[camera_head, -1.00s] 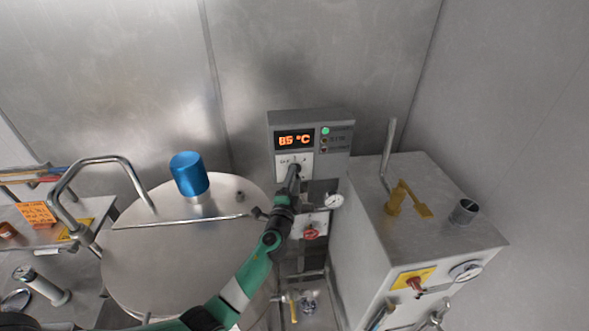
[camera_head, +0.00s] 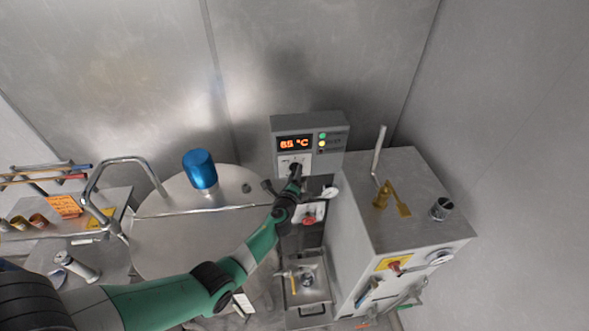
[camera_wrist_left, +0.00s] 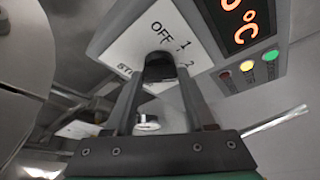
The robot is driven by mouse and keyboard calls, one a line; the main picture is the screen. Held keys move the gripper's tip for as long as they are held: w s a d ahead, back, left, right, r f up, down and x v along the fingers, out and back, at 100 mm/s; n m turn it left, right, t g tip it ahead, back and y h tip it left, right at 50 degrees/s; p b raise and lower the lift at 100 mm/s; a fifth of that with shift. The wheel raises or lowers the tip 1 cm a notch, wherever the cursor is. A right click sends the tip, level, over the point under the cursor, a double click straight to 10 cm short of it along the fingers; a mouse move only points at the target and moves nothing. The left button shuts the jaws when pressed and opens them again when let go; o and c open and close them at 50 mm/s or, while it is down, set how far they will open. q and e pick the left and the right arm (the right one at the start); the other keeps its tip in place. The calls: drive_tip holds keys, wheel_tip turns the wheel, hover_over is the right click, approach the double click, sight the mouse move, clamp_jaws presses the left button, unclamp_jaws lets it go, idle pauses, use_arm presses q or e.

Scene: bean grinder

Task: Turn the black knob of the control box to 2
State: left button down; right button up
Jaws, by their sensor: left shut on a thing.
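The grey control box (camera_head: 340,121) is mounted by the back wall in the head view. It has an orange temperature display (camera_head: 294,143) and a white label plate (camera_head: 281,166). In the left wrist view the black knob (camera_wrist_left: 160,64) sits on the plate, with OFF, 1, 2 and START printed around it. My left gripper (camera_head: 296,169) is at the plate; in the left wrist view its two fingers (camera_wrist_left: 160,78) are shut on the knob. The fingers hide part of the knob, and I cannot tell which mark it points to. My right gripper is not in view.
A large round lid (camera_head: 190,245) with a blue cylinder (camera_head: 200,168) lies left of the box. A metal cabinet (camera_head: 420,215) with a yellow handle stands to the right. A red knob (camera_head: 308,221) and a metal basin (camera_head: 307,312) are below the box.

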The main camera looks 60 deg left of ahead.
use_arm(q)
drive_tip(key=shift+r+m+g+p, duration=0.1)
drive_tip(key=shift+m+g+p, duration=0.3)
drive_tip(key=shift+m+p, duration=0.35)
drive_tip(key=shift+c, duration=1.2)
unclamp_jaws()
drive_tip(key=p+v, duration=0.3)
drive_tip(key=v, duration=0.8)
drive_tip(key=shift+d, duration=0.25)
